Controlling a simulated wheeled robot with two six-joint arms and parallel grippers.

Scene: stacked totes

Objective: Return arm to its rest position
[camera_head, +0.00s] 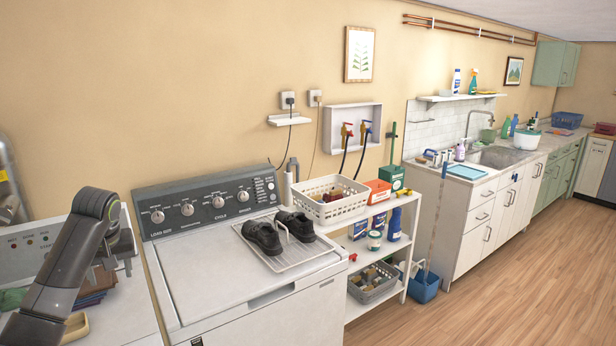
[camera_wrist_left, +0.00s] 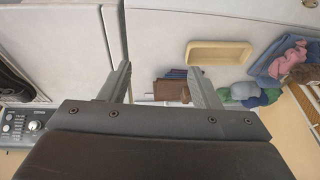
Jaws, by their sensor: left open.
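My left arm comes in from the left in the head view, over the white machine top (camera_head: 125,300) at the lower left. Its gripper (camera_head: 108,264) hangs above that surface, partly hidden behind my own arm link. In the left wrist view the two fingers of my left gripper (camera_wrist_left: 160,78) stand wide apart with nothing between them. Folded brown and blue cloths (camera_wrist_left: 171,88) lie beyond the fingers, and they also show below the gripper in the head view (camera_head: 92,292). My right gripper is not in view.
A washer (camera_head: 200,290) with black shoes (camera_head: 262,236) on a rack stands to the right. A yellow tray (camera_wrist_left: 220,52) and crumpled cloths (camera_wrist_left: 285,58) lie near the gripper. A white shelf cart (camera_head: 385,255) stands past the washer. The floor at right is clear.

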